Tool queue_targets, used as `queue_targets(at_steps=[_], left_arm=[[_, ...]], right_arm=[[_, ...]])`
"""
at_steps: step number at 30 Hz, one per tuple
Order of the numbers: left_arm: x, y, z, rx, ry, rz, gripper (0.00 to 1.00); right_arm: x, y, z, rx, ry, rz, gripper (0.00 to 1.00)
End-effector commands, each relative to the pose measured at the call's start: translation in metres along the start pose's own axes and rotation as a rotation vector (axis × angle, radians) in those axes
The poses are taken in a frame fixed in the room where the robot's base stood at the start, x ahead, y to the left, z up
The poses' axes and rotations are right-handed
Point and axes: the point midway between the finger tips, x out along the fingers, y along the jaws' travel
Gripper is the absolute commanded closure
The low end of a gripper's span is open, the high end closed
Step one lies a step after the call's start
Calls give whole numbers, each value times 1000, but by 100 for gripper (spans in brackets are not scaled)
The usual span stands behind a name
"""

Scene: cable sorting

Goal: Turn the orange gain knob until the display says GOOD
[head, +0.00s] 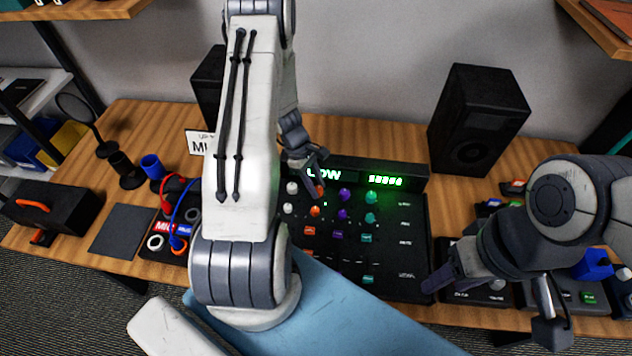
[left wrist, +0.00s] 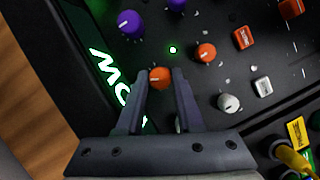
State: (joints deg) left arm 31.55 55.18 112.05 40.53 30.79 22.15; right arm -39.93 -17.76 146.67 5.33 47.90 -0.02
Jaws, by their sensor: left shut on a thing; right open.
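The black mixer (head: 410,270) has rows of coloured knobs and a green display (head: 335,174) that reads LOW, its first letter partly covered by my left gripper. My left gripper (head: 319,184) points down at the top orange knob (head: 320,190). In the left wrist view, the two fingers of my left gripper (left wrist: 162,80) are shut on the sides of this orange knob (left wrist: 160,76), which has a white pointer line. A second orange knob (left wrist: 206,52) sits beside it, untouched. My right gripper (head: 492,303) is open and empty at the mixer's right front.
Purple knobs (left wrist: 130,22) and a white knob (left wrist: 229,102) stand close around the held knob. A black speaker (head: 478,120) stands at the back right. Red and blue cables (head: 178,215) lie left of my left arm. A dark mat (head: 122,232) is at the left.

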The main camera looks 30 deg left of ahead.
Motion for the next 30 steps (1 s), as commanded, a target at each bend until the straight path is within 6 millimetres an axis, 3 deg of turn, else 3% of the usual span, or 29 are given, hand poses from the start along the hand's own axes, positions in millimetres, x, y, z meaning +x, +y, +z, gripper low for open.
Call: queue_targets(at_steps=[8, 9, 20, 30], left_arm=[[-1, 1, 0, 5, 1, 0, 100], [-1, 1, 0, 5, 1, 0, 53], [-8, 1, 1, 4, 1, 1, 52], [-66, 1, 3, 3, 1, 1, 52]], right_arm=[[0, 0, 0, 0, 0, 0, 50], [0, 0, 0, 0, 0, 0, 50], [-7, 0, 0, 0, 0, 0, 50], [-56, -4, -3, 1, 0, 0, 50]])
